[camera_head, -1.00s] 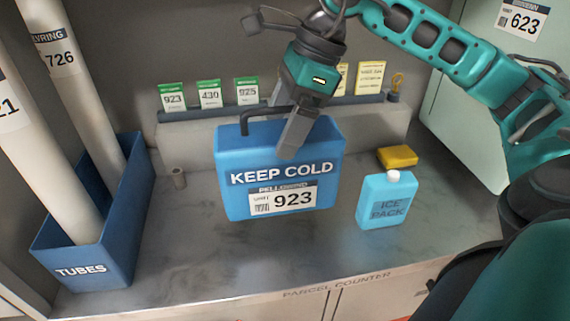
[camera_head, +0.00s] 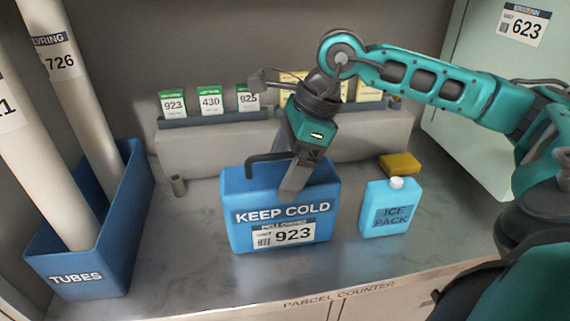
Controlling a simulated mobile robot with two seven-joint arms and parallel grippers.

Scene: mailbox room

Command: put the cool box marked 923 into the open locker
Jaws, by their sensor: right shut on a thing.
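The blue cool box (camera_head: 236,222), marked "KEEP COLD" and 923, stands upright at the middle of the counter, left of the ice pack. I cannot tell whether its base touches the counter. My right gripper (camera_head: 293,188) points down from above and is shut on the box near its top; the exact contact is partly hidden. A dark handle shows at the top left of the box. My left gripper is not in view. No open locker compartment shows.
A blue tubes bin (camera_head: 110,262) with long tubes stands at left. Card rack (camera_head: 225,118) stands behind. A pale panel marked 623 (camera_head: 523,27) is at right. Counter front is clear.

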